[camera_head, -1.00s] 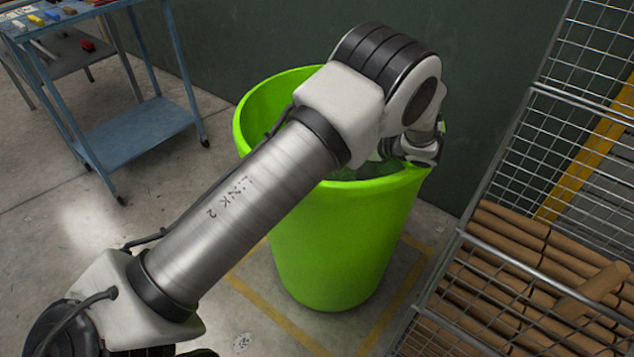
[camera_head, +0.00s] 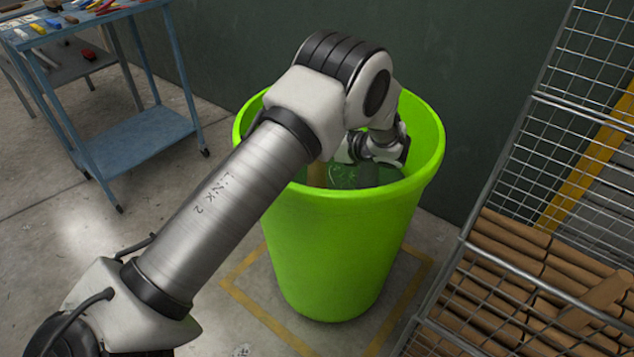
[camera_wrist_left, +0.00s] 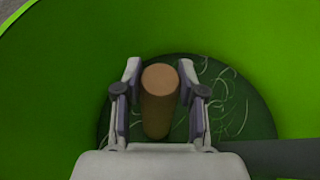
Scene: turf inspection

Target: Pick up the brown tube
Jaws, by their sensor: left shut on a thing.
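The brown tube (camera_wrist_left: 158,105) is between the two fingers of my left gripper (camera_wrist_left: 160,92) in the left wrist view, and the gripper is shut on it. One round end of the tube faces the wrist camera. A brown strip of it also shows in the head view (camera_head: 316,176), inside the bright green bin (camera_head: 340,245), partly behind my arm. My left wrist reaches down into the bin's mouth; its fingertips are hidden in the head view. My right gripper is not in view.
Pale curly strands lie on the bin's dark bottom (camera_wrist_left: 235,105). A wire cage (camera_head: 470,235) holding several brown tubes (camera_head: 530,255) stands at the right. A blue cart (camera_head: 130,135) with small tools stands at the upper left. A dark green wall is behind the bin.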

